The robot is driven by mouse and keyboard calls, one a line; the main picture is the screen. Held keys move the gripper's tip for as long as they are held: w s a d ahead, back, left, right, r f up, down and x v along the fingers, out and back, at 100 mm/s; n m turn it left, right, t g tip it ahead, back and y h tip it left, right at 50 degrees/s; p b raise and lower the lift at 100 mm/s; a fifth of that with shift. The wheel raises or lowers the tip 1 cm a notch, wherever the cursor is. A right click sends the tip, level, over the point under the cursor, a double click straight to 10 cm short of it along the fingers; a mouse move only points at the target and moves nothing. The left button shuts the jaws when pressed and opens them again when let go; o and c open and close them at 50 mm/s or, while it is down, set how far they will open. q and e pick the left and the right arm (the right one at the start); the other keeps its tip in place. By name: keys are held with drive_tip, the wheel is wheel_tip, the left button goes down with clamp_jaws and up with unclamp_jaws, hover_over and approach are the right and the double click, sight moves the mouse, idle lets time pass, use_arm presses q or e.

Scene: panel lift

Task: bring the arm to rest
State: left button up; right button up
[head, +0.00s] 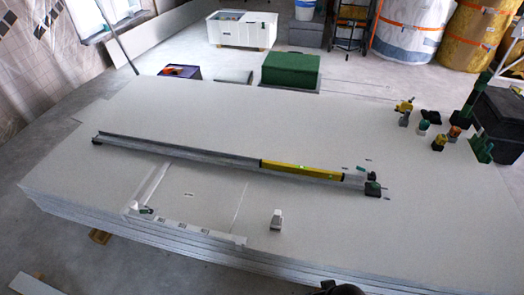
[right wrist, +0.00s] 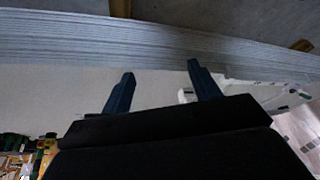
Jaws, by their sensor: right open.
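My right gripper (right wrist: 161,68) shows in the right wrist view. Its two dark blue fingers are spread apart with nothing between them. Beyond the fingers are a pale surface and the layered edge of a stack of boards (right wrist: 200,48). The stack of large pale panels (head: 110,120) fills the middle of the head view. A dark shape at the bottom edge of the head view is too cut off to identify. My left gripper is in neither view.
A green box (head: 291,70) and white crate (head: 241,30) stand behind. The stack's left top is clear.

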drive_tip(key=s+a+f+t+y, duration=0.1)
drive_tip(key=a+f, duration=0.5)
drive_tip(key=f, duration=0.4)
drive_tip(key=s+a+f+t+y, duration=0.2)
drive_tip(key=a+f, duration=0.4)
drive_tip(key=f, duration=0.4)
use_arm(q)
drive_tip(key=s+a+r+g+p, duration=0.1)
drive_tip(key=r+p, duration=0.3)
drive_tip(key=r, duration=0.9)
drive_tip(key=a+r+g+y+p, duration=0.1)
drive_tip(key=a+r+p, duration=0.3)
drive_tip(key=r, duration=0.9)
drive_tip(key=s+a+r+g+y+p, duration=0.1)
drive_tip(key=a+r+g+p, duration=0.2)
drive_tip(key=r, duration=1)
drive_tip(key=p, duration=0.3)
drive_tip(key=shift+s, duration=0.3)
use_arm(e)
drive_tip(key=s+d+r+g+h, duration=0.1)
drive_tip(key=d+r, duration=0.3)
drive_tip(key=r, duration=1.5)
drive_tip(key=s+d+r+g+h, duration=0.1)
drive_tip(key=d+r+g, duration=0.3)
drive_tip(key=r, duration=1.6)
drive_tip(key=shift+s, duration=0.15)
use_arm(q)
drive_tip(key=shift+p, duration=0.3)
